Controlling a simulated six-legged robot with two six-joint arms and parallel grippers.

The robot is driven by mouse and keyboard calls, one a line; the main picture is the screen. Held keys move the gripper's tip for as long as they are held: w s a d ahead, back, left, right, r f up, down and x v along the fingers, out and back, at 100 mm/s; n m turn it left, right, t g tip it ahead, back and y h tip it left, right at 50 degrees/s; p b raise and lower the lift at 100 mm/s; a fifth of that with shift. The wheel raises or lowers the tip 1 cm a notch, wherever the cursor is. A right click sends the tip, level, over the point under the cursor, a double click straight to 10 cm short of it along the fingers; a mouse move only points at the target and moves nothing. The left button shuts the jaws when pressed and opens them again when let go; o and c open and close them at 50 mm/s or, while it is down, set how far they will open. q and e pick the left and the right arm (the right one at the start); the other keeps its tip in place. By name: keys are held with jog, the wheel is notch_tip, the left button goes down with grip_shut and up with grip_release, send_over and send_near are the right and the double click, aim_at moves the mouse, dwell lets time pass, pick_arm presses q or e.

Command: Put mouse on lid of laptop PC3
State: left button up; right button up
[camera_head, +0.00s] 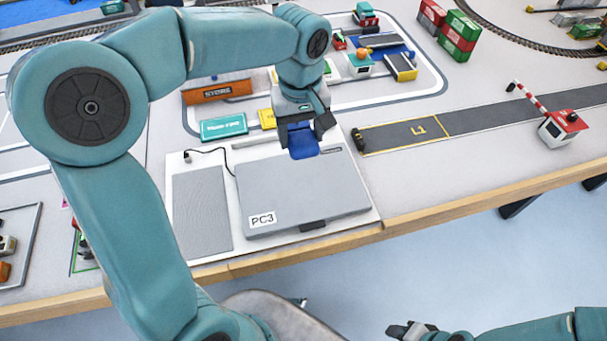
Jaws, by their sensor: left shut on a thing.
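The laptop PC3 (310,195) is a grey, closed slab with a white "PC3" label at its front left corner. It lies on a white board near the table's front edge. My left gripper (303,130) reaches down over the laptop's back edge and is shut on a blue mouse (303,145). The mouse shows below the fingers, over the back part of the lid. I cannot tell whether it touches the lid. My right gripper (408,330) is low at the bottom edge, off the table, and its jaws are unclear.
A grey mat (202,212) lies left of the laptop, with a black cable (215,152) behind it. Behind stand a "STORE" sign (217,91), a teal sign (223,127) and a yellow sign (267,118). A dark road strip (480,118) and a barrier booth (562,128) are at right.

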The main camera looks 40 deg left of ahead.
aim_at(300, 185)
pick_arm(q)
jog(key=f, duration=0.7)
jog(key=f+b, duration=0.1)
jog(key=f, duration=0.6)
jog(key=shift+s+a+f, duration=0.1)
jog(key=shift+s+f, duration=0.1)
jog(key=shift+f, duration=0.2)
jog(key=shift+w+f, duration=0.1)
jog(key=shift+f, duration=0.1)
jog(key=shift+f, duration=0.15)
jog(key=o, duration=1.1)
